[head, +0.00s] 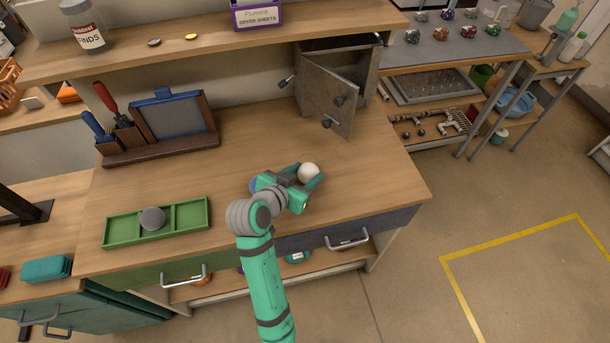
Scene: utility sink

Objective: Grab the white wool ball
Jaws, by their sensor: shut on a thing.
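The white wool ball (309,172) is in the head view, above the front right part of the wooden worktop (365,175). My gripper (307,178) is shut on the ball, with a green finger showing on either side of it. The arm reaches in from the bottom of the picture. The underside of the ball is hidden, so I cannot tell whether it touches the worktop.
A wooden tool rack (160,145) is at the back left. The worktop between them is clear.

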